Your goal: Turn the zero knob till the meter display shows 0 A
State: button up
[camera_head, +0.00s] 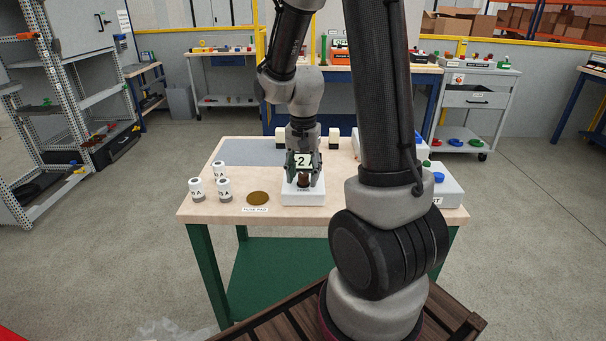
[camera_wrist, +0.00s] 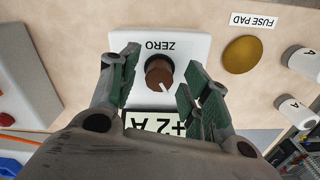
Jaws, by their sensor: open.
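The zero knob (camera_wrist: 160,75) is brown with a white pointer line and sits on a white box (camera_wrist: 190,44) marked ZERO. The knob (camera_head: 304,180) and its box (camera_head: 303,197) also show on the table in the head view. The meter display (camera_wrist: 155,124) reads +2 A, upside down in the wrist view; in the head view the display (camera_head: 303,160) is partly hidden by my gripper. My gripper (camera_wrist: 162,80) is open, with one green-padded finger on each side of the knob. I cannot tell whether either finger touches it. It also shows in the head view (camera_head: 303,178).
A brass fuse pad (camera_head: 258,198) and several white cylinders marked A (camera_head: 224,188) stand left of the box.

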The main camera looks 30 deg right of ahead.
jog(key=shift+f, duration=0.2)
jog(key=c, duration=1)
jog(key=n, duration=0.4)
jog(key=shift+c, duration=0.2)
jog(key=o, duration=1)
jog(key=shift+o, duration=0.2)
